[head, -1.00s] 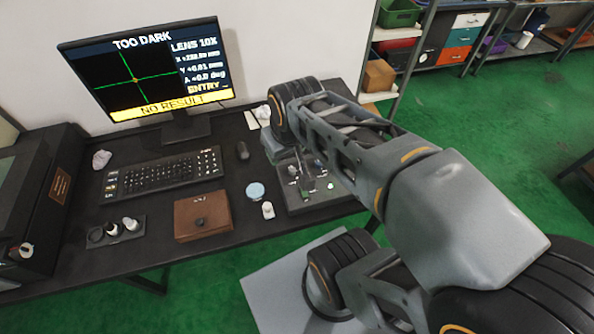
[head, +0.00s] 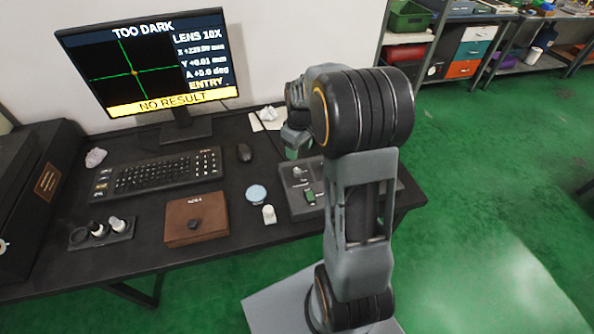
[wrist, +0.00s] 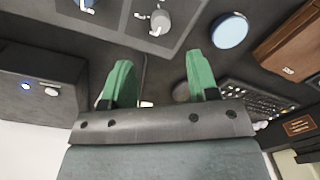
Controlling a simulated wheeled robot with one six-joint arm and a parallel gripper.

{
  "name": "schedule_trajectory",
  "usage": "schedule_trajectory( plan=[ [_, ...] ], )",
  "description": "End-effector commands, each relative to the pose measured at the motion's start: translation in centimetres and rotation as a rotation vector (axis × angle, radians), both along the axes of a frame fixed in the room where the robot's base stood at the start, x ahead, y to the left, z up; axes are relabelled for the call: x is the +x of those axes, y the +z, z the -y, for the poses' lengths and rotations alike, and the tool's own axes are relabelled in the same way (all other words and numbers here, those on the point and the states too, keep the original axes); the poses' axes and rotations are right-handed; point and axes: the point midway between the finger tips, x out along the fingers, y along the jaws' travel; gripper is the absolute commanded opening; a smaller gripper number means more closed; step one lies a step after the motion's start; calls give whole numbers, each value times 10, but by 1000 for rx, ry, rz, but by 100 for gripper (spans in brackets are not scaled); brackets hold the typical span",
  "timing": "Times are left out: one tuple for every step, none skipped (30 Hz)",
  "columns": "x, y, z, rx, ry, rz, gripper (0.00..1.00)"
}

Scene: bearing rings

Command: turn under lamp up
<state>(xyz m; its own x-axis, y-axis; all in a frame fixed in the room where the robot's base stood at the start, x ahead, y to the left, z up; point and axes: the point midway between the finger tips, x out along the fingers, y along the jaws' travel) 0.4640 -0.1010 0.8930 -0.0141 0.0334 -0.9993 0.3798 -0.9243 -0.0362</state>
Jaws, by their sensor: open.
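A dark control panel (head: 330,207) lies at the right end of the desk, partly hidden behind my arm. It has a small pale knob (head: 297,171) and a green control (head: 309,196). In the wrist view a grey knob (wrist: 160,20) with a pale pointer stands on the panel, beyond my fingertips. I cannot read which control is the under lamp. My gripper (wrist: 160,62) is open and empty, its green fingers apart. In the head view my gripper (head: 297,150) hangs near the panel's back edge. The monitor (head: 145,70) reads "TOO DARK" and "NO RESULT".
A dark box (wrist: 40,75) with a knob and blue light is at left in the wrist view. A light-blue disc (head: 256,194), white piece (head: 268,214), brown case (head: 195,225), keyboard (head: 155,175) and mouse (head: 244,152) lie left of the panel.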

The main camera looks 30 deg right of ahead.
Motion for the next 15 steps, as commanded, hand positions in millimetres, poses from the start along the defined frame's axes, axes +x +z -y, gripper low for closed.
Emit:
schedule_trajectory(
  plan=[
    [-1, -12, -1, 1, 0, -5, 54],
    [-1, -18, -1, 1, 0, -5, 54],
    [-1, -26, -1, 1, 0, -5, 54],
    [-1, -32, -2, 1, 0, -4, 54],
    [-1, -37, -2, 1, 0, -5, 54],
    [-2, -44, -2, 1, 0, -4, 54],
    [-2, -49, -2, 2, 0, -4, 54],
    [-1, -54, -2, 1, 0, -4, 54],
    [-2, -60, -3, 1, -1, -4, 54],
    [-2, -64, -3, 1, -1, -3, 54],
    [-2, -68, -3, 0, -1, -2, 54],
    [-2, -73, -3, 1, -1, -3, 54],
    [-2, -77, -3, 1, -1, -1, 54],
    [-2, -79, -3, 1, -1, -1, 54],
    [-2, -83, -3, 1, -1, -1, 54]
  ],
)
